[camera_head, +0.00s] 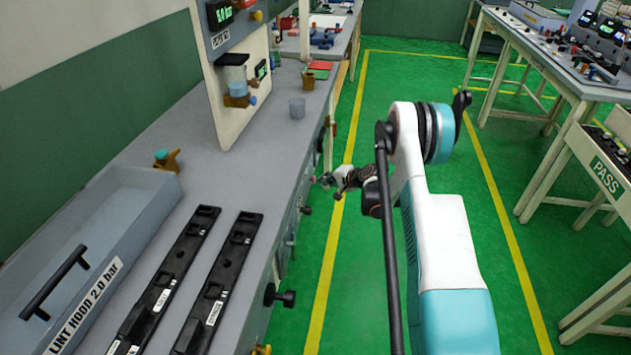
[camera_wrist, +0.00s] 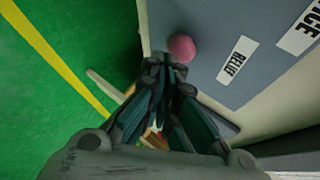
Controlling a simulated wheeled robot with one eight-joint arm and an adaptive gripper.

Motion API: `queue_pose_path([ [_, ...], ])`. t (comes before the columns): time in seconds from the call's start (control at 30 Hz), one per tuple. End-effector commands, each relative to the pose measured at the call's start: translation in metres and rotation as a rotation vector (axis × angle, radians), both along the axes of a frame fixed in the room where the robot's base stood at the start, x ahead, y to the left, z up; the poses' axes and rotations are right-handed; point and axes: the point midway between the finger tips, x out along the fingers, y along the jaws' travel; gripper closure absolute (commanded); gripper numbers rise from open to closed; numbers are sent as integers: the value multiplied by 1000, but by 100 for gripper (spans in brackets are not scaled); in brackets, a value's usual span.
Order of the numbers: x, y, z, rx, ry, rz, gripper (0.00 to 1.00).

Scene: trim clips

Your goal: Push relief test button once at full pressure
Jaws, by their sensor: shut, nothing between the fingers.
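In the head view my gripper (camera_head: 327,181) is small, close to the front face of the grey bench (camera_head: 115,175). A green display (camera_head: 224,14) on the upright panel reads about 5.0 bar.
A second, partly cut-off label (camera_wrist: 300,30) sits further right on the panel. Dark handles such as this one (camera_head: 280,296) stick out from the bench front. A lint hood box (camera_head: 125,225) and two black strips lie on the bench. Green floor is open to the right.

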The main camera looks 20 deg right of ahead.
Motion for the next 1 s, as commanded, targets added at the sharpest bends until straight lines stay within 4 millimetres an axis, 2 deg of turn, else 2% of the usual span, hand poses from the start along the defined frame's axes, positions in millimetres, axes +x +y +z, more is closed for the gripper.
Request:
queue_pose_path([
  [1.0, 6, 9, 0, 0, 0, 0, 100],
])
